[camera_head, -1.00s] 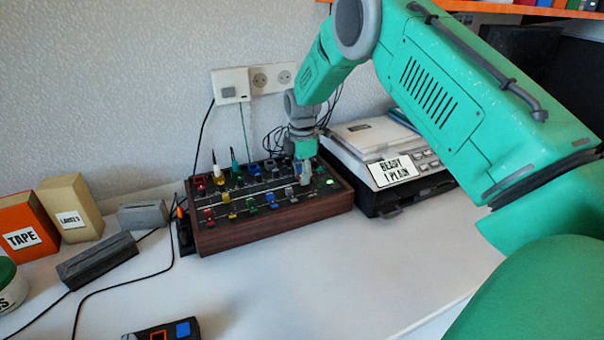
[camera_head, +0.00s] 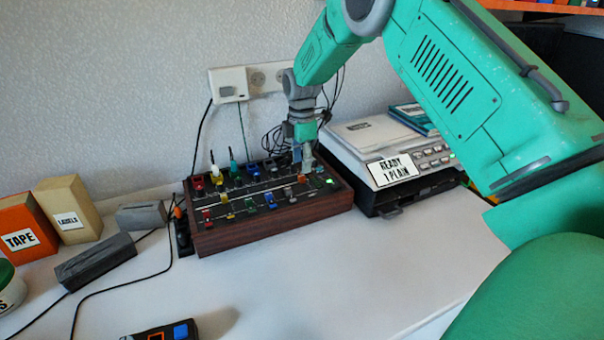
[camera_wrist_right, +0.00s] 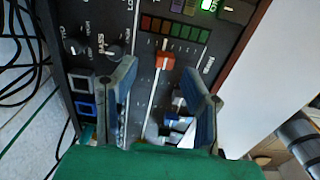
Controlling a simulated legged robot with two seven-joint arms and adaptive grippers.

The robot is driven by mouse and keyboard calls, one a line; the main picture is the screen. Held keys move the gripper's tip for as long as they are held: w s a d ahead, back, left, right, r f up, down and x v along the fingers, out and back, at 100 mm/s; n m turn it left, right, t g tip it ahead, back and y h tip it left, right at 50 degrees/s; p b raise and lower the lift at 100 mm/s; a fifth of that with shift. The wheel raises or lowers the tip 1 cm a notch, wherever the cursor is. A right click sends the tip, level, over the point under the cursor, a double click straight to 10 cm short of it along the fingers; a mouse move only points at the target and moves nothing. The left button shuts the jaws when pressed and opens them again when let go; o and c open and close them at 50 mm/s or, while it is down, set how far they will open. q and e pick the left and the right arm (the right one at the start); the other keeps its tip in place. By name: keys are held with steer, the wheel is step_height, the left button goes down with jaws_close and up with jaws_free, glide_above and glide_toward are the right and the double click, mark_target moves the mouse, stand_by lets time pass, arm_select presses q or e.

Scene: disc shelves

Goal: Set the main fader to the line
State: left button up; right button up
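The wood-sided mixer (camera_head: 268,229) stands on the white table against the wall, with rows of coloured knobs and fader caps. In the right wrist view its panel (camera_wrist_right: 140,22) shows a red fader cap (camera_wrist_right: 165,61) near the upper end of a pale slot, below a row of coloured meter segments. My right gripper (camera_head: 302,158) is over the mixer's right end. In the wrist view its two blue-padded fingers (camera_wrist_right: 166,84) are spread apart, with the slot between them and nothing gripped. My left gripper is out of view.
A pale device labelled "READY 1 PLAIN" (camera_head: 392,170) stands right of the mixer. Grey blocks (camera_head: 95,262), a tan box (camera_head: 70,208) and an orange box (camera_head: 25,228) are at left. Cables run along the table.

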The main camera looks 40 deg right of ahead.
mark_target(302, 175)
steer(key=shift+r, duration=4.35)
steer(key=f, duration=1.2)
steer(key=shift+s+a+b, duration=0.25)
steer(key=shift+b, duration=0.1)
steer(key=shift+f, duration=0.5)
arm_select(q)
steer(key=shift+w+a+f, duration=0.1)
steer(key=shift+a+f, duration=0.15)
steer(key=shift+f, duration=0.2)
